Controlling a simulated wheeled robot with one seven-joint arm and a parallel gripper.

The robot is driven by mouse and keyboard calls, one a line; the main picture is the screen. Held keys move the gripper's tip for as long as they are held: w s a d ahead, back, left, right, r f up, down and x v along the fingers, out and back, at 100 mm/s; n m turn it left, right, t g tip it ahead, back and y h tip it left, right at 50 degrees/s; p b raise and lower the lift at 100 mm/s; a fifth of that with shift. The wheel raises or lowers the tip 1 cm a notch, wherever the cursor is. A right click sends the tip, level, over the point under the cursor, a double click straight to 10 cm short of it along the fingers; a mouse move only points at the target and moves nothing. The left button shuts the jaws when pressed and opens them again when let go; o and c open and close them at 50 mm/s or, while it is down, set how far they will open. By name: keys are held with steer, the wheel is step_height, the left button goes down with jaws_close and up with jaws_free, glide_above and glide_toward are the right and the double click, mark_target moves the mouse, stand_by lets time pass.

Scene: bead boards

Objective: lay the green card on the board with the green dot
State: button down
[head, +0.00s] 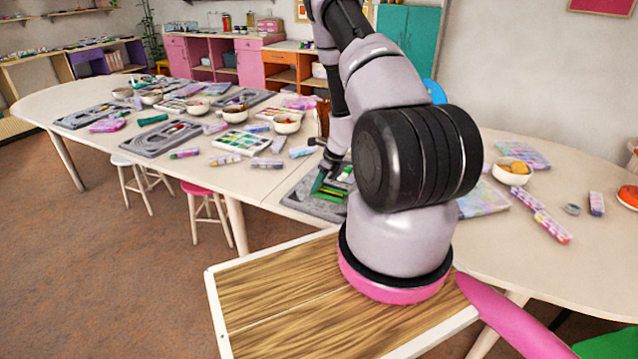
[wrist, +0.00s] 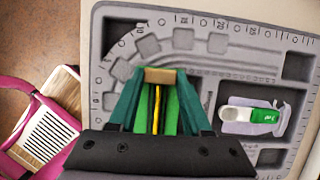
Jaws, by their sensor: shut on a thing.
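My gripper (head: 322,182) has teal fingers and is low over a grey bead board (head: 300,196) at the near edge of the long table. In the wrist view, the fingers (wrist: 160,98) are shut on a green thing (wrist: 170,112) with a yellow strip and a tan end, seen between them; I take it for the green card. Green also shows beside the fingers in the head view (head: 332,193). The board (wrist: 110,55) has a curved numbered groove and square recesses. I cannot make out a green dot, nor whether the held thing touches the board.
A white-and-green piece (wrist: 250,115) lies on the board to the right of my fingers. Other grey boards (head: 165,138), paint trays (head: 240,142) and bowls (head: 286,124) crowd the table to the left. A bowl (head: 512,172) stands to the right. A pink stool (head: 203,190) is below.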

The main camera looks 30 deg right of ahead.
steer(key=shift+c, duration=1.7)
jaws_free()
steer(key=shift+f, duration=0.1)
steer(key=v, duration=1.2)
step_height(320, 180, up, 14)
steer(key=n+t+y, duration=0.1)
steer(key=n, duration=0.4)
glide_above(331, 193)
steer(key=w+a, duration=0.1)
steer(key=a, duration=0.6)
steer(key=s+a+r+n+y, duration=0.1)
steer(key=s+a+r+n, duration=0.15)
steer(key=r, duration=0.35)
steer(key=s+a+r+n, duration=0.1)
steer(key=a+r+n, duration=0.3)
steer(key=r, duration=0.3)
steer(key=s+a+r+n+t+h, duration=0.1)
steer(key=s+a+r+n, duration=0.1)
steer(key=s+r+n, duration=0.4)
steer(key=s+a+r+n+t+h, duration=0.1)
steer(key=s+r+n, duration=0.6)
steer(key=s, duration=0.7)
steer(key=shift+s+a+r+t+h, duration=0.4)
steer(key=shift+a+r, duration=0.5)
steer(key=shift+r, duration=0.05)
